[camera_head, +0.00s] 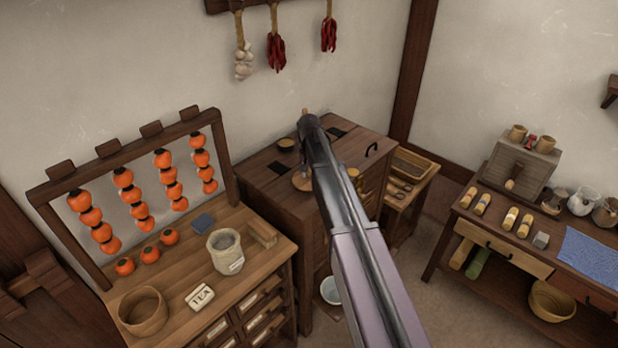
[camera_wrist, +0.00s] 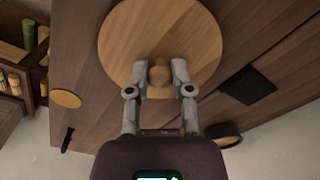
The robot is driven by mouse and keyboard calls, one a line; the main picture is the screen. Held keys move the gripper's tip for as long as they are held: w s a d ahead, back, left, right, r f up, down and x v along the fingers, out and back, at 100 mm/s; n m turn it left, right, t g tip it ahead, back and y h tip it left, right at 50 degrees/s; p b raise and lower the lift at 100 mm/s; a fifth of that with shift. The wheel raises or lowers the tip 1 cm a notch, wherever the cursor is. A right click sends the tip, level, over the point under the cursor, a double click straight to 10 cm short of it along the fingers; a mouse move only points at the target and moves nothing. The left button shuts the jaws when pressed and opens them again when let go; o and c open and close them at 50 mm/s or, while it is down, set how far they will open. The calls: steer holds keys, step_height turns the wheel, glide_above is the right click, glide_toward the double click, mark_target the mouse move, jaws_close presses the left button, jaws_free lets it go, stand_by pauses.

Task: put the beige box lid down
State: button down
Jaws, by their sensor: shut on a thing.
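The beige box lid (camera_wrist: 160,25) is a round, light wooden disc with a small knob, large at the top middle of the wrist view. My gripper (camera_wrist: 160,74) has its two grey fingers closed on the knob from both sides. The lid is over the dark wooden cabinet top (camera_wrist: 80,60); I cannot tell whether it touches that top or hangs a little above it. In the head view a part of the lid (camera_head: 301,182) shows left of my arm, and the arm hides the rest and my fingers.
The cabinet top (camera_head: 262,178) bears a small round bowl (camera_head: 286,145), dark square patches and a black handle (camera_head: 371,149). At left, a bench holds a grey jar (camera_head: 225,252) and a wooden bowl (camera_head: 142,311). At right stands a table with a blue cloth (camera_head: 592,250).

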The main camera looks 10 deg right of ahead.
mark_target(309, 172)
steer(key=shift+f, duration=0.2)
stand_by(0.3)
steer(key=c, duration=0.5)
jaws_free()
steer(key=shift+r, duration=0.1)
step_height(309, 172, up, 12)
steer(key=p, duration=1.2)
steer(key=shift+r, duration=0.1)
stand_by(0.3)
steer(key=s+n, duration=0.3)
steer(key=s, duration=2.6)
steer(key=shift+n, duration=0.3)
